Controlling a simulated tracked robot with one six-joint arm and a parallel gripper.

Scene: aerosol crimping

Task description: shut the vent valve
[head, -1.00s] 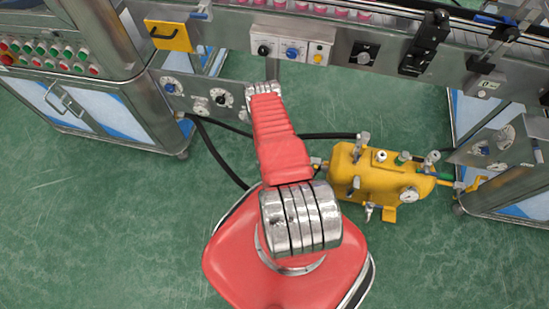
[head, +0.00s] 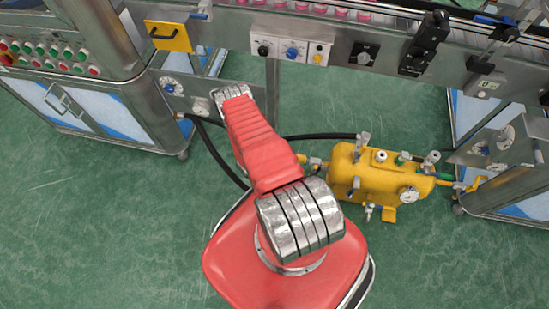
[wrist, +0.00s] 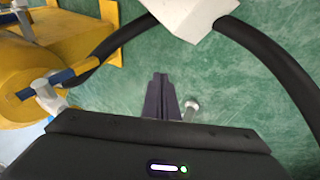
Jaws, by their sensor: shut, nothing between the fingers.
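The vent valve is not marked, so I cannot tell which fitting it is. A yellow tank (head: 383,178) with several small grey valves (head: 431,159) on and around it stands on the floor, right of my arm. In the wrist view the yellow tank (wrist: 22,95) fills the left edge. A silver valve with a blue lever (wrist: 66,76) is beside it, left of my gripper. My gripper (wrist: 161,78) is shut and empty, its dark fingers over green floor. A small silver round-ended part (wrist: 191,106) shows just right of the fingers. My arm hides the gripper in the head view.
Behind my arm stand a conveyor frame with a control box (head: 291,50) and a steel cabinet (head: 95,112). Green floor is free at the left.

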